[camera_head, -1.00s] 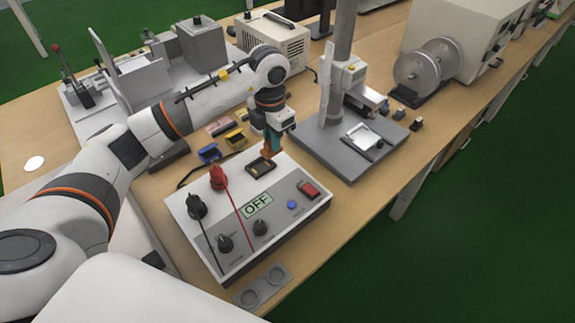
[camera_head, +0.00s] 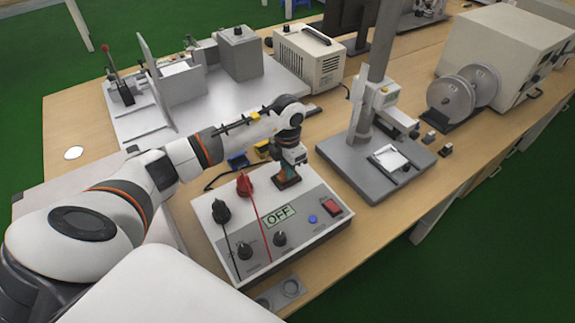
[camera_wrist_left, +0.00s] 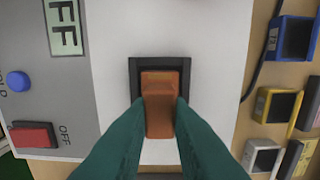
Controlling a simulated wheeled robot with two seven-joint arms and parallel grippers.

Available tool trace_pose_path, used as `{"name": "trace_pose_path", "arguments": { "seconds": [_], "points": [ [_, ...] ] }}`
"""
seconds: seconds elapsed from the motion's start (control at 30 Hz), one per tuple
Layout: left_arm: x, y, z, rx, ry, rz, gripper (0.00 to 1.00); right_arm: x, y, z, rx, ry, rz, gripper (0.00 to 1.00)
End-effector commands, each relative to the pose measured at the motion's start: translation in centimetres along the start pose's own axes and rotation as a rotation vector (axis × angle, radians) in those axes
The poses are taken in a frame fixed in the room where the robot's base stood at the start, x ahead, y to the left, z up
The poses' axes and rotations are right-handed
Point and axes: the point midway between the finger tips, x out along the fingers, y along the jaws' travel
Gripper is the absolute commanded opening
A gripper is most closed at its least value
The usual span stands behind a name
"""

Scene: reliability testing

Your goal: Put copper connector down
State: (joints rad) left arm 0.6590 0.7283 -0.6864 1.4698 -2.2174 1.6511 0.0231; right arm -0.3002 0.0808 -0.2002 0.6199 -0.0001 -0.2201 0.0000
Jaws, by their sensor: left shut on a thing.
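The orange-brown copper connector (camera_wrist_left: 158,104) is between the green fingertips of my left gripper (camera_wrist_left: 160,118) in the left wrist view. The gripper is shut on it. The connector lies over the black rectangular holder (camera_wrist_left: 134,78) on the white top of a tester box, and the holder's rim shows around its far end. Whether the connector touches the holder's floor cannot be told. In the head view, my left gripper (camera_head: 287,176) points down at the back part of the tester box (camera_head: 232,206), hiding most of the holder. My right gripper is not in view.
The tester's red (camera_head: 244,186) and black (camera_head: 221,211) plugs stand close left of the gripper. Its display (camera_head: 279,215) reads OFF. A grey stand (camera_head: 372,172) is at right. Small blue (camera_wrist_left: 290,38) and yellow (camera_wrist_left: 276,105) bins lie beside the box.

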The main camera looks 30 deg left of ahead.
Motion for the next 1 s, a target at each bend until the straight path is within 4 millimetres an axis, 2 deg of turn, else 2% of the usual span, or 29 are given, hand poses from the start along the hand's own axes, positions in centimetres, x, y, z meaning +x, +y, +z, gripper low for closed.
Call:
{"name": "trace_pose_path", "arguments": {
  "seconds": [0.3,0.33,0.43,0.47,0.83,1.0],
  "points": [
    [0.4,0.0,-0.1,0.000,0.002,-0.001,0.00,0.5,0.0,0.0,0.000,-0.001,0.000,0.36],
    [0.3,0.0,-0.1,0.000,0.002,0.000,0.21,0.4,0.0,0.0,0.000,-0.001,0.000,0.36],
    [0.2,0.0,-0.1,-0.001,0.002,0.000,0.37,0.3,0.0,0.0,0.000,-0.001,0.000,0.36],
    [0.2,0.0,-0.1,-0.001,0.002,0.000,0.39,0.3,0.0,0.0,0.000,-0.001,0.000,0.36],
    [-0.4,0.0,-0.1,0.000,0.003,-0.001,0.39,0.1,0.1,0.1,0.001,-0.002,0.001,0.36],
    [-3.1,-0.1,-0.1,0.000,0.006,-0.004,0.39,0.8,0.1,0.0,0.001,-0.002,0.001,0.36]
  ]
}}
